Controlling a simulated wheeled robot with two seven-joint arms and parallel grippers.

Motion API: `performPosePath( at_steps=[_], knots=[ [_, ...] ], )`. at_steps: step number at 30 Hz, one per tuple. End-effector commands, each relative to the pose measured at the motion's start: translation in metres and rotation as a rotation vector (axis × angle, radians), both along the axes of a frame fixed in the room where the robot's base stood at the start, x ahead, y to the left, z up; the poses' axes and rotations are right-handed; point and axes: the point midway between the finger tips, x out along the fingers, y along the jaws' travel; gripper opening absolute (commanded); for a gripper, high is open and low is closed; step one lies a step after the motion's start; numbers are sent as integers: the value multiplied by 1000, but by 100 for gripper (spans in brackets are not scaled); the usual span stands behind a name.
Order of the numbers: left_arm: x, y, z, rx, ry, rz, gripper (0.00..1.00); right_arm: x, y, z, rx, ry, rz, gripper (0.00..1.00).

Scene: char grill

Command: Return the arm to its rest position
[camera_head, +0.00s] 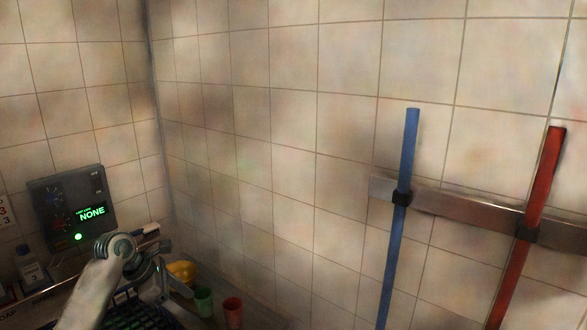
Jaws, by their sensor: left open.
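My left arm (92,290) comes in from the lower left and is raised above the counter in the corner. My left gripper (156,266) is at its end, open, and I see nothing between its fingers. It is in front of the wall, to the right of and a little below the control box. My right gripper is not in view.
A dark control box (70,208) with a green "NONE" display hangs on the left wall. A bottle (30,266) stands below it. A yellow bowl (182,271), green cup (204,300) and red cup (233,311) are right of the gripper. A blue pole (399,220) and red pole (538,205) hang on a metal rail (465,208).

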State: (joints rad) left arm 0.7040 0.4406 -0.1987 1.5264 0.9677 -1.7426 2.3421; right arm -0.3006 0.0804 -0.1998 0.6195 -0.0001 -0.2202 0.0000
Motion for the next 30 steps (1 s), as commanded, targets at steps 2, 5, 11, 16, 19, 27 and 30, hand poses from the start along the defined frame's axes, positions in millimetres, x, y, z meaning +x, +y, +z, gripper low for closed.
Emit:
performPosePath(
  at_steps=[2,5,11,16,19,27,30],
  knots=[
    [-6,-3,-10,16,-12,-31,60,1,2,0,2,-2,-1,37],
    [-13,-7,-23,42,-33,-77,60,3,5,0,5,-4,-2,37],
    [-36,-17,-59,115,-91,-209,60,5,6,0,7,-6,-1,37],
    [-70,-29,-101,203,-163,-384,60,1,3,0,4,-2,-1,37],
    [-100,-38,-131,271,-220,-528,60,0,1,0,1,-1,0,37],
    [-189,-56,-191,453,-369,-922,60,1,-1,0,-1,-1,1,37],
    [-225,-60,-206,517,-418,-1068,60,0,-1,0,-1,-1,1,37]
  ],
)
